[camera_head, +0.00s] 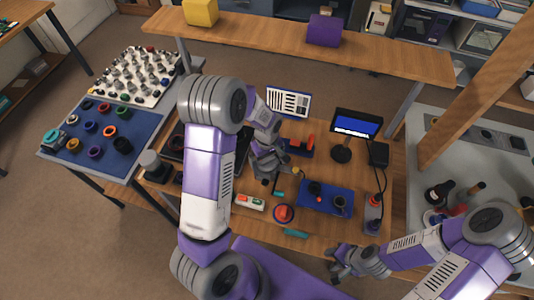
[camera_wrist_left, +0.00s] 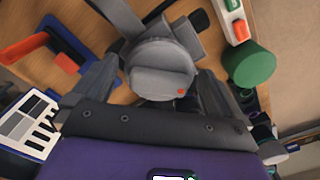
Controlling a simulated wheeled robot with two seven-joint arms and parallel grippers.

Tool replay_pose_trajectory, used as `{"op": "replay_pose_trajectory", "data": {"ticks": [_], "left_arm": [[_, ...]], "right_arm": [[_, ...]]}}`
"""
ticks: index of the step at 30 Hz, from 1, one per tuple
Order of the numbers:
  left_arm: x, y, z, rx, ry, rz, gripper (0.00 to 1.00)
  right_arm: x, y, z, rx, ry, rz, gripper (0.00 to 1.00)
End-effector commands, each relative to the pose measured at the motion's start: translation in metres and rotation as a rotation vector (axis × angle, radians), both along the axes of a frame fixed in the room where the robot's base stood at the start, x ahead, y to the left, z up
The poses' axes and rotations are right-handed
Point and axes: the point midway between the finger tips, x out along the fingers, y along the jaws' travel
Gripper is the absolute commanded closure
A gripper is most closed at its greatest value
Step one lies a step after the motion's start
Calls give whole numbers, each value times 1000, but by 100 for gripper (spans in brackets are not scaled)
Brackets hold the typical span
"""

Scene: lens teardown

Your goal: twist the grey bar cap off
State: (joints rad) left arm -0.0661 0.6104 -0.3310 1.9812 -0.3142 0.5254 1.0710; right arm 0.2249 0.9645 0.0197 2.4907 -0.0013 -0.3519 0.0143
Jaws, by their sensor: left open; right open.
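In the left wrist view the grey bar cap (camera_wrist_left: 162,82) is a round grey piece with a broad raised bar and a small red dot. It sits between the two fingers of my left gripper (camera_wrist_left: 158,88), which are open on either side of it. I cannot tell whether either finger touches it. Grey parts (camera_wrist_left: 178,32) show just behind the cap. In the head view my left gripper (camera_head: 268,172) is over the middle of the wooden table and hides the cap. My right gripper (camera_head: 343,262) is open and empty near the table's front edge.
A blue tray (camera_head: 318,208) with small parts lies right of my left gripper. A red button (camera_head: 284,213) and a white block with coloured tops (camera_head: 249,201) lie in front. A small screen (camera_head: 356,124) stands behind. A green cylinder (camera_wrist_left: 249,64) shows in the left wrist view.

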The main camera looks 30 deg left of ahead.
Motion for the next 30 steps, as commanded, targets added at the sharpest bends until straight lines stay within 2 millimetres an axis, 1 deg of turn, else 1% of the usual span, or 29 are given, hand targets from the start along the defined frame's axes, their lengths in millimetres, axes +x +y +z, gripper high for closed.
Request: {"op": "replay_pose_trajectory", "data": {"ticks": [8, 11, 15, 17, 18, 20, 25, 30], "left_arm": [[0, 0, -2, 0, 0, 0, 0], [0, 0, -2, 0, 0, 0, 14], [0, 0, -2, 0, 0, 0, 35], [0, 0, -2, 0, 0, 0, 44], [0, 0, -2, 0, 0, 0, 47], [0, 0, -2, 0, 0, 21, 47], [0, -1, -2, 0, 1, 197, 47], [0, 0, -2, -1, 0, 229, 47]], "right_arm": [[0, 0, 0, 0, 0, 0, 57], [0, 0, 0, 0, 0, 0, 57], [0, 0, 0, 0, 0, 0, 57], [0, 0, 0, 0, 0, 0, 57], [0, 0, 0, 0, 0, 0, 57], [0, 0, 0, 0, 0, 0, 57], [0, 0, -1, 0, 0, 0, 57], [0, 0, -1, 0, 0, 0, 57]]}}
